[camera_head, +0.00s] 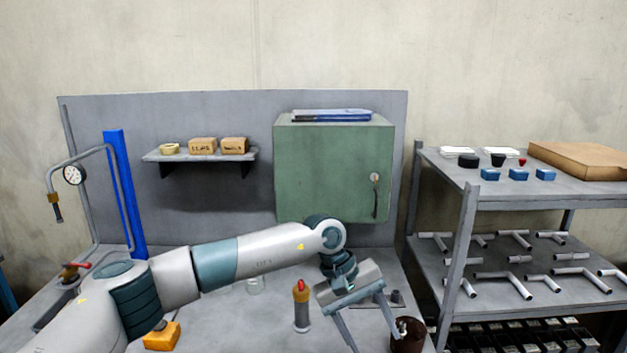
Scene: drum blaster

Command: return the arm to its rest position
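My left arm reaches in from the left across the grey workbench (225,320), bent at the elbow. My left gripper (376,343) hangs at its end with two grey fingers spread apart and pointing down. I see nothing between the fingers. They are just left of a dark brown cup (407,342) near the bench's right side. The cup has something small and white at its rim. The lower finger tips reach near the bottom of the view. My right gripper is not in view.
A grey cylinder with an orange and red top (301,308) stands left of the gripper. A yellow-orange block (161,337) is beside my arm. A green cabinet (330,170) stands behind. A metal shelf rack (530,197) with pipe pieces is at right.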

